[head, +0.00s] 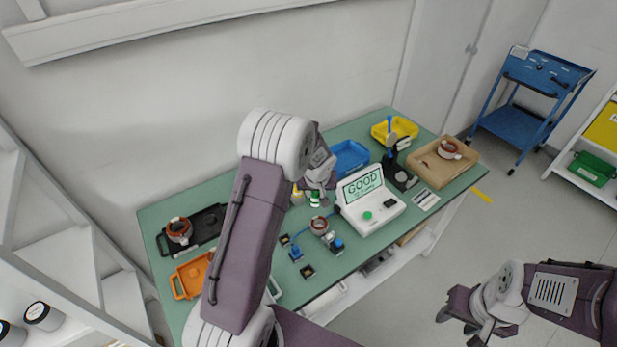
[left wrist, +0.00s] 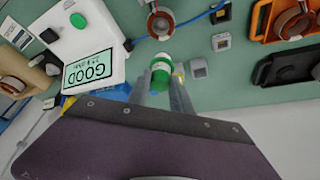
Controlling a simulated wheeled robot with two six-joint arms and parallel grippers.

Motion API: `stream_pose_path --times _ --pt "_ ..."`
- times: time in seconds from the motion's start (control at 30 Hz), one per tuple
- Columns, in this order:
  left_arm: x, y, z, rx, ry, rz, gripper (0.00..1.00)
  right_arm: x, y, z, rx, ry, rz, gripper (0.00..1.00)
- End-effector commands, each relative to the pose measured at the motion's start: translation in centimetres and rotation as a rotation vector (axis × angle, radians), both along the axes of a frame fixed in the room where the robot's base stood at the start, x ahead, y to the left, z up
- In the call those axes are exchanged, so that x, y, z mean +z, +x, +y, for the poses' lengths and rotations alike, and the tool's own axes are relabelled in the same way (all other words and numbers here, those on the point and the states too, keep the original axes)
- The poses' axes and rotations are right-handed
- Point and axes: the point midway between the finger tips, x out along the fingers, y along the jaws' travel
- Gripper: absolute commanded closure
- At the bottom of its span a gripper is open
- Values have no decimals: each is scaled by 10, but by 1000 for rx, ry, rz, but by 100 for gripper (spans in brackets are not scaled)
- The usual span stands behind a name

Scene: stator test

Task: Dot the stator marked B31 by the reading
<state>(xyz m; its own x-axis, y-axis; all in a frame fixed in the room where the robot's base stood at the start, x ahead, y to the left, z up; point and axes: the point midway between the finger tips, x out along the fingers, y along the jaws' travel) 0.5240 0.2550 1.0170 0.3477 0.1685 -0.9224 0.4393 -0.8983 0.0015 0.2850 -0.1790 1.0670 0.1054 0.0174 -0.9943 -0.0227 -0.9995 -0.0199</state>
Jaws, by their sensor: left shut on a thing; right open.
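The tester (head: 370,205) stands on the green table and its screen (head: 362,187) reads GOOD, with a smaller line I cannot read. A copper-wound stator (head: 319,225) lies in front of it, also seen in the left wrist view (left wrist: 160,22). No B31 mark is legible. My left gripper (head: 316,190) is shut on a small green-and-white marker bottle (left wrist: 161,72), held between its fingers near the tester's left side. My right gripper (head: 462,318) is open and empty, off the table at the lower right.
A black tray (head: 207,222) with a stator and an orange tray (head: 191,277) are at the left. Blue (head: 350,157) and yellow (head: 404,127) bins stand behind; a cardboard tray (head: 432,172) with a stator is right. Small blocks (left wrist: 221,42) lie near the marker.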

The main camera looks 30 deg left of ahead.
Motion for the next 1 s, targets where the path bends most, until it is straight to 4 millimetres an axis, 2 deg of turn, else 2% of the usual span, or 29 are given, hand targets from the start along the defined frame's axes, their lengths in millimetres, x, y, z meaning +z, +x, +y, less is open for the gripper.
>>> stream_pose_path --times 0.03,0.27,0.73,1.0 --pt "3 0 -2 -3 0 1 100 4 0 0 0 0 0 55" --pt "-3 0 -2 -4 0 1 100 -2 0 0 0 0 1 55" --pt "-45 0 -2 -4 1 2 100 -35 0 0 0 0 1 55" --pt "-47 0 -2 -4 1 2 100 -35 0 0 0 0 1 55"
